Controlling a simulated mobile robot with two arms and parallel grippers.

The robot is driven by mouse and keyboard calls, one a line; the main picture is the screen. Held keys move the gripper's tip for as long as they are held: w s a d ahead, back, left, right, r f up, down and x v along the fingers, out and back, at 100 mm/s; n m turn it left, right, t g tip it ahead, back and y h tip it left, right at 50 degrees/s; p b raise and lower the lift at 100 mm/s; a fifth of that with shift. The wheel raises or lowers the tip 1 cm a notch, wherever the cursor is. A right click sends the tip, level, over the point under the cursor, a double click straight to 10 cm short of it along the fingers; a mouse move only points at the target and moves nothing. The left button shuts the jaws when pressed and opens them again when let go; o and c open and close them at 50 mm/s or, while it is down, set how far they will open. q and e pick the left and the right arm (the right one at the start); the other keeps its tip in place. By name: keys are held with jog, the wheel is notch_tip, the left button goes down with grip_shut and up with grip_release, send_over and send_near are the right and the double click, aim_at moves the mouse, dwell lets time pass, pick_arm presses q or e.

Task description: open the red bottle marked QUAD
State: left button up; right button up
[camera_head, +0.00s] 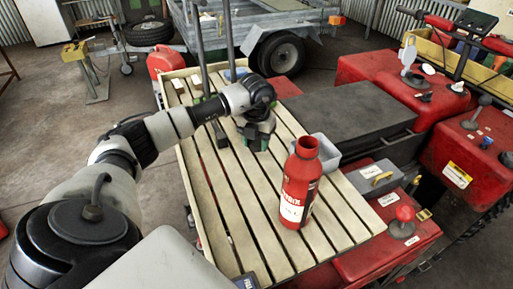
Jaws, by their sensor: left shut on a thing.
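The red bottle (301,188) stands upright on the slatted wooden rack, right of the picture's middle. It has a white label low on its side, too small to read surely. Its neck shows at the top with no separate cap that I can make out. My left gripper (257,141) is over the slats, behind and left of the bottle and apart from it. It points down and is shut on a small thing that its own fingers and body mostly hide. My right gripper is out of view.
The slatted rack (232,226) has free room left of and in front of the bottle. A grey tray (327,152) is close behind the bottle. Upright posts rise behind my gripper.

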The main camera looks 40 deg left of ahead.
aim_at(257, 156)
pick_arm(q)
notch_tip(257, 156, down, 3)
jog(key=shift+f+p, duration=0.2)
jog(key=shift+p, duration=0.2)
jog(key=shift+f, duration=0.2)
jog(key=o, duration=1)
jog(key=shift+r, duration=0.1)
